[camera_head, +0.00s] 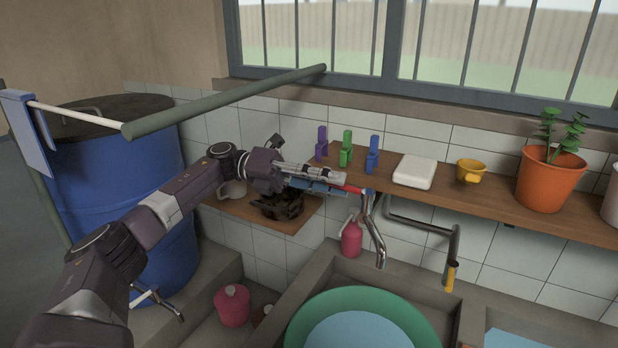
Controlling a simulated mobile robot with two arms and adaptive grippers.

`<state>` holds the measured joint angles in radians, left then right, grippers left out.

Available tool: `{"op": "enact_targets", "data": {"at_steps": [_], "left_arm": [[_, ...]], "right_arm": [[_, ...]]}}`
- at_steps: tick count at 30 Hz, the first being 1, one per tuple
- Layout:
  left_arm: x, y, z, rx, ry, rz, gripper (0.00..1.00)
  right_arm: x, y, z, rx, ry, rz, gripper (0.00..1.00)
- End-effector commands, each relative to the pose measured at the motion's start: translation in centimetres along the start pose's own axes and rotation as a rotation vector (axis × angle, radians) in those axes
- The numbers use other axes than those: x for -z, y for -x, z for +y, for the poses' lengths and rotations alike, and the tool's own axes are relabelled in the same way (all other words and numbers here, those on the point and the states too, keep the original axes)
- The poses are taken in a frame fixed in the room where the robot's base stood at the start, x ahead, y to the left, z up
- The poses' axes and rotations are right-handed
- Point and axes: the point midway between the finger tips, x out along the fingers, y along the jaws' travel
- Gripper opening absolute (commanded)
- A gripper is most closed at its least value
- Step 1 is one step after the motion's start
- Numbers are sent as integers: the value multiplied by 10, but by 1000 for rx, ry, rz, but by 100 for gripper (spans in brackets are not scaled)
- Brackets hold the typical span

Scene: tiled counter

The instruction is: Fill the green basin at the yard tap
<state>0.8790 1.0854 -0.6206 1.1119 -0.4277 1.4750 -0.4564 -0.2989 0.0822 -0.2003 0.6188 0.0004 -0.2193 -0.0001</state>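The green basin (418,320) sits in the stone sink at the bottom centre, cut off by the lower picture edge. A flat pale blue surface, looking like water, fills its middle. A metal tap (375,238) with a red lever (352,189) stands behind it, its spout pointing down toward the basin's back rim. No stream shows clearly below the spout. My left gripper (340,179) is at the red lever, its fingertips beside or touching it; contact and finger gap cannot be told from this angle. My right gripper is not in view.
A second pipe tap (452,255) with a yellow end stands right. A wooden shelf (480,200) holds pegs, white soap (414,171), a yellow cup (470,171) and a potted plant (549,180). A blue barrel (125,175) stands left; a green pole (230,98) crosses above my arm.

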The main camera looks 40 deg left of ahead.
Motion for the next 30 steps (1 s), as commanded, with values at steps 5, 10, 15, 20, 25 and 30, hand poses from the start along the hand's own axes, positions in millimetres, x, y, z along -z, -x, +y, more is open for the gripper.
{"op": "enact_targets", "data": {"at_steps": [5,10,15,20,25,30], "left_arm": [[-2,39,0,-3,-1,-7,27],[-2,72,0,-1,-1,-6,27],[-2,93,0,-1,-2,-4,27],[-1,103,0,0,-1,-1,27],[0,106,0,1,-1,-1,27],[0,106,0,1,-1,0,27]], "right_arm": [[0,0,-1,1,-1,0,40],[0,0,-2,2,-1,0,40],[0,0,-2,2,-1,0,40],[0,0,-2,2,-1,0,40],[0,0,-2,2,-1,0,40],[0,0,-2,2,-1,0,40]]}}
